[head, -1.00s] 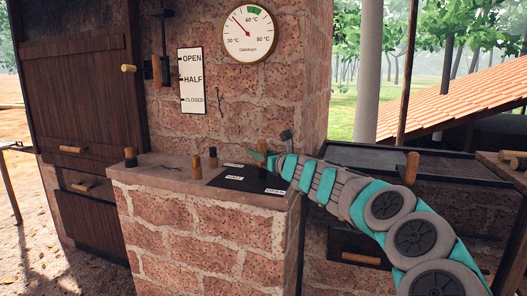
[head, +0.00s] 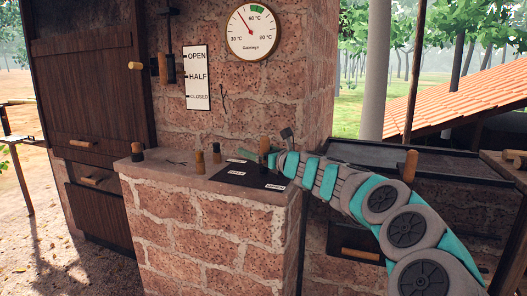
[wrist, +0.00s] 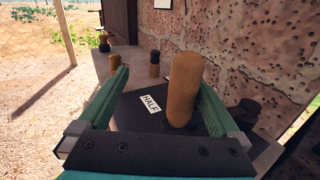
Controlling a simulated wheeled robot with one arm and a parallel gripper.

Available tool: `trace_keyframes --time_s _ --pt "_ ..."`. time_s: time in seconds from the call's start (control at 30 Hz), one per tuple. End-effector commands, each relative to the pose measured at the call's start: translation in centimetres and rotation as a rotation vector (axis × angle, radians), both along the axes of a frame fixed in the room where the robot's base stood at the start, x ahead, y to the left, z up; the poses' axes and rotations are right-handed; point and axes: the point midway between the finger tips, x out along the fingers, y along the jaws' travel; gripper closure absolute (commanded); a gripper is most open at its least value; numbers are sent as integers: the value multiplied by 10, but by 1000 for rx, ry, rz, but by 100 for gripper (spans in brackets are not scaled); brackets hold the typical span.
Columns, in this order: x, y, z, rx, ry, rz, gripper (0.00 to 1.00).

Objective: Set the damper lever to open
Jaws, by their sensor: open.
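A wooden upright handle (head: 264,145) stands at the back of a dark plate (head: 232,173) on the brick ledge. The plate has small white labels; one near its front right reads OPEN. My gripper (head: 268,158) is open beside the handle. In the wrist view the handle (wrist: 185,90) stands between the two fingers, nearer the right one; I cannot tell whether it touches. The HALF label (wrist: 150,104) lies left of it. A second, wall-mounted lever (head: 166,65) with a wooden grip stands left of a sign (head: 197,77) reading OPEN, HALF, CLOSED.
Several short posts stand on the ledge left of the plate, including a dark-topped one (head: 137,152) and a brown one (head: 200,163). A round gauge (head: 253,32) hangs on the brick wall behind. A dark wooden cabinet (head: 92,90) stands at the left.

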Motion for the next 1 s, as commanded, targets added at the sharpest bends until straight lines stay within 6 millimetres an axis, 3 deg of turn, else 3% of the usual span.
trace_keyframes --time_s 0.33,1.0 --pt "-4 -1 3 1 -4 4 31" --pt "-59 -53 0 1 -2 3 31"
